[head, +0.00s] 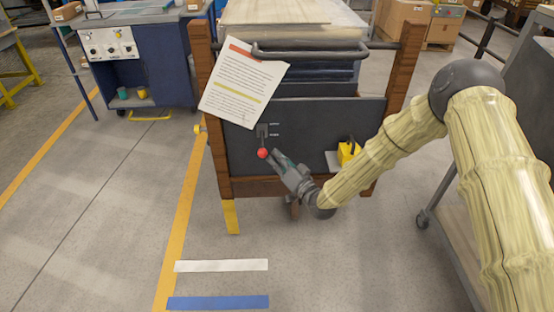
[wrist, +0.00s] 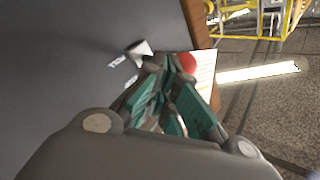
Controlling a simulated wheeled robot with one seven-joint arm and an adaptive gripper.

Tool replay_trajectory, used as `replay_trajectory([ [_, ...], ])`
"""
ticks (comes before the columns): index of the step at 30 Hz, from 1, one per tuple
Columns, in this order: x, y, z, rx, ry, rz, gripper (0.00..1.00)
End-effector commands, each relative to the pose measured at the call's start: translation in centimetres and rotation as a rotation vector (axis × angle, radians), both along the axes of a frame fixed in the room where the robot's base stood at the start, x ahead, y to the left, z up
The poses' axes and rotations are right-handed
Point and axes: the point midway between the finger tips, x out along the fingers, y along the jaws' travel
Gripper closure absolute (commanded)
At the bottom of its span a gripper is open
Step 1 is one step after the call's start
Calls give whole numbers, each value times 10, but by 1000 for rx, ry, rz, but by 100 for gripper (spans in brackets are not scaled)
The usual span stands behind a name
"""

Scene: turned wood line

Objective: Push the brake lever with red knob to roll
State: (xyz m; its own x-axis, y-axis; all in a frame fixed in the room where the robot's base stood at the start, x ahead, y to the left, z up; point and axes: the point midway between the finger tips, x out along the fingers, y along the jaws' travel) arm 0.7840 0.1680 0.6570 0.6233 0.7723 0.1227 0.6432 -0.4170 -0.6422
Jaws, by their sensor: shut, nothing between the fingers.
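The brake lever's red knob (head: 262,153) hangs low on the dark front panel (head: 330,120) of a wood-framed cart, below a small dark bracket with two pale label marks (head: 274,130). My gripper (head: 278,156) is shut and empty, with its tips just right of the knob in the head view. In the wrist view the red knob (wrist: 187,63) shows just beyond the tips of my gripper (wrist: 172,72), partly hidden by a finger. I cannot tell whether they touch. The lever's shaft is mostly hidden there.
A yellow object (head: 348,152) sits at the panel's lower right. A grey trolley (head: 450,200) stands at right. The floor in front, with white (head: 221,265) and blue stripes (head: 218,302), is clear.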

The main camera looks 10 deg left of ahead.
Motion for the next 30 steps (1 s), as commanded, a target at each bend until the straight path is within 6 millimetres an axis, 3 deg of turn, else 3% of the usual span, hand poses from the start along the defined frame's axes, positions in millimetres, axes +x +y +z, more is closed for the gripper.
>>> replay_trajectory([
  [21,0,-1,1,0,0,0,100],
  [30,1,-27,22,-1,-1,3,100],
])
